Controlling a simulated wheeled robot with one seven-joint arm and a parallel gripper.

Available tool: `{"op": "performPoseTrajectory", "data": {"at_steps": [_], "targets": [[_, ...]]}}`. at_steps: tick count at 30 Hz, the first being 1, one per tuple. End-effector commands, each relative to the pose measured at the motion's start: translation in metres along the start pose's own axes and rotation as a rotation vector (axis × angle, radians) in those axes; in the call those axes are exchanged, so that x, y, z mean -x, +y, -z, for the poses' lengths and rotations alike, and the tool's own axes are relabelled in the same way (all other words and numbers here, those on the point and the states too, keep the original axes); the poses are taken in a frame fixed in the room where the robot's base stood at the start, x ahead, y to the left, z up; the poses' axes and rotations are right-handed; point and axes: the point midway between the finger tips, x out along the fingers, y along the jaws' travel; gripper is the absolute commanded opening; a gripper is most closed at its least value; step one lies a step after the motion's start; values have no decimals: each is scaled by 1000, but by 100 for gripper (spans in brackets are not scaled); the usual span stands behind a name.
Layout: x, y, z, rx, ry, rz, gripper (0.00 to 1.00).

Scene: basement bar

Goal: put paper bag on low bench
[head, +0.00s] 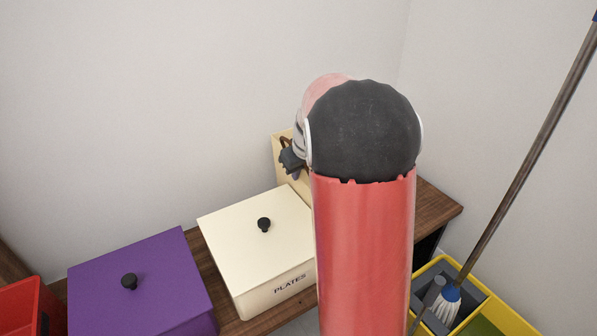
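A beige paper bag (278,146) with brown handles shows partly behind my arm, at the back of the wooden low bench near the wall. My arm hides most of it. Its base is hidden, so I cannot tell whether it rests on the bench or is held above it. A small dark part of my gripper (291,160) shows at the bag's handles. Its fingertips are too small and too hidden to tell whether they are open or shut. The low bench (437,198) runs along the wall, with a bare stretch right of my arm.
A cream box marked PLATES (250,235) stands on the bench left of my arm. A purple lidded box (140,285) is further left, with a red bin (25,308) at the edge. A yellow mop bucket (508,315) with a mop (530,150) stands at right.

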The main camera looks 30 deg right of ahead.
Motion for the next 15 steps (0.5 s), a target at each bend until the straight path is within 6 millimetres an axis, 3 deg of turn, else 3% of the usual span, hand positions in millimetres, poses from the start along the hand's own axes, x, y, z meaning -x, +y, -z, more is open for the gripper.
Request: {"op": "performPoseTrajectory", "data": {"at_steps": [6, 11, 15], "targets": [[-2, 0, -1, 0, 1, 0, 0], [-1, 0, 0, 0, 0, 0, 23], [-1, 0, 0, 0, 0, 0, 25]]}}
